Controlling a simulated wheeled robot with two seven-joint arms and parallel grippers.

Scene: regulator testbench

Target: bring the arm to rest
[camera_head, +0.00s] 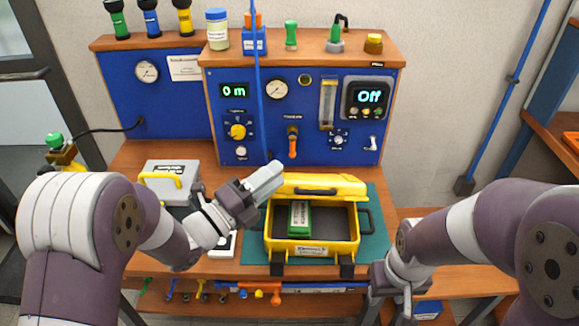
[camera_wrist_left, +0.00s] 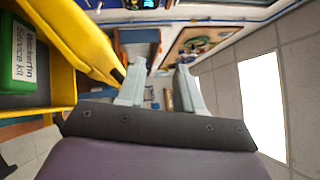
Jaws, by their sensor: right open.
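My left gripper (camera_head: 264,180) is above the table, just left of the open lid of a yellow case (camera_head: 316,248). In the left wrist view its two pale fingers (camera_wrist_left: 160,88) stand apart with nothing between them. A green service kit box (camera_head: 300,217) lies inside the case; it also shows at the left edge of the left wrist view (camera_wrist_left: 25,55). My right arm comes in from the right. Its gripper (camera_head: 390,300) points down at the lower right, right of the case, and is open; its fingertips are hard to make out.
The case stands on a green mat (camera_head: 376,232) on the wooden table (camera_head: 145,155). A blue test panel (camera_head: 300,120) with dials and knobs rises behind. A grey box with a yellow handle (camera_head: 170,180) is behind my left arm. Tools hang along the table's front edge.

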